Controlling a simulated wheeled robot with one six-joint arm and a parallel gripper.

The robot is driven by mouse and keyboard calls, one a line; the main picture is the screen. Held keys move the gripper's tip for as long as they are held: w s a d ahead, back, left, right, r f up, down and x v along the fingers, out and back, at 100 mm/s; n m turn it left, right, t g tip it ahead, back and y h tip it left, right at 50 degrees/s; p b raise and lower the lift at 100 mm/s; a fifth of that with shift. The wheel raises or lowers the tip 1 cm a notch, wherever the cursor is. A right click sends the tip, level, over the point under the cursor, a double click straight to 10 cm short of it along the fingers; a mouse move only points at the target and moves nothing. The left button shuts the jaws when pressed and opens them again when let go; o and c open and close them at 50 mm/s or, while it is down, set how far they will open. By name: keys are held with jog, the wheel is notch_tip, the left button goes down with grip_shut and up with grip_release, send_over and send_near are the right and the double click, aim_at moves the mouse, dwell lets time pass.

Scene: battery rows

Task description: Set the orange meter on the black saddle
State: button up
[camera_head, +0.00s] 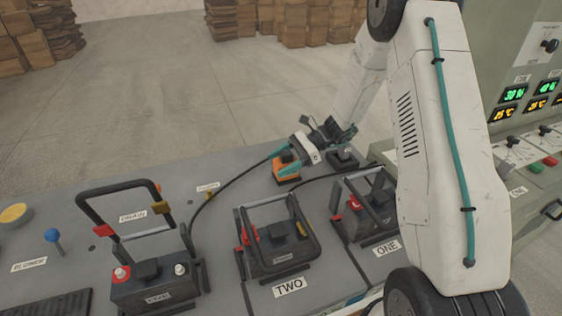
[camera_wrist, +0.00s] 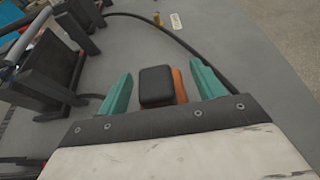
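The orange meter (camera_head: 287,171) is at the far middle of the grey bench, with a black block on top. In the wrist view its black top (camera_wrist: 157,86) and a strip of orange side show between the two teal fingers. My gripper (camera_head: 284,155) is low at the meter, with its fingers spread on either side. A clear gap shows on the left of the meter and a narrow one on the right, so it does not look gripped. A small dark block (camera_head: 345,158) sits beyond my wrist, partly hidden; I cannot tell whether it is the black saddle.
Three batteries with raised black frames stand nearer: one at left (camera_head: 152,285), one labelled TWO (camera_head: 275,257) and one labelled ONE (camera_head: 365,215). A black cable (camera_head: 238,176) runs across the bench to the meter area. A control panel (camera_head: 520,100) stands at right.

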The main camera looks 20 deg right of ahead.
jog(key=shift+r, duration=0.1)
jog(key=shift+d+r, duration=0.2)
jog(key=shift+d, duration=0.1)
jog(key=v, duration=1.1)
jog(key=s+a+r+n+g+h, duration=0.1)
jog(key=s+a+r+n+h, duration=0.25)
jog(key=s+r, duration=0.35)
jog(key=s+a+r+n+g+h, duration=0.1)
jog(key=s+a+r+n+h, duration=0.2)
jog(key=s+a+r+n, duration=0.3)
jog(key=s+r+n+t+h, duration=0.1)
jog(key=s+r+n+h, duration=0.1)
jog(key=s, duration=0.8)
jog(key=s+d+r+n+t+h, duration=0.1)
jog(key=s+n+h, duration=0.4)
jog(key=s, duration=0.6)
jog(key=shift+d+r+n+t, duration=0.35)
jog(key=shift+r+n+t, duration=0.4)
jog(key=shift+r, duration=0.15)
